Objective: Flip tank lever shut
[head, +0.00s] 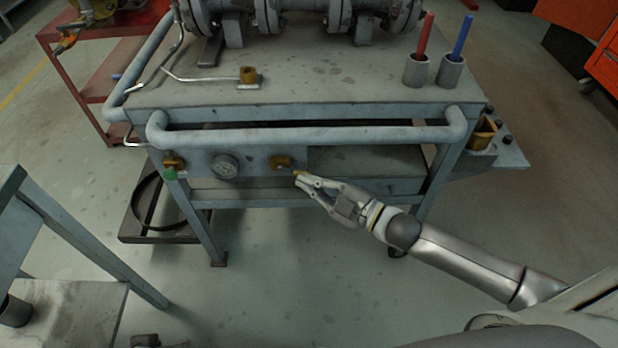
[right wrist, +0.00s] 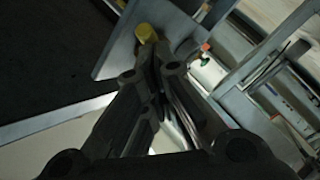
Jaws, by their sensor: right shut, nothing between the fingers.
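The front panel under the bench carries a brass valve (head: 280,162) at its middle, and a small yellow lever end shows just right of it by my fingertips. In the right wrist view a yellow lever end (right wrist: 146,33) lies just beyond the fingertips; whether they touch it I cannot tell. A second brass valve (head: 173,161) with a green handle end (head: 170,174) sits at the panel's left. The pictures do not label which lever is the tank's. My right gripper (head: 299,179) is shut and empty, reaching in from the right. My left gripper is not in view.
A round gauge (head: 224,166) sits between the two valves. The bench's front rail (head: 310,134) runs above the panel. Bench legs (head: 207,236) stand below. The floor in front is mostly clear.

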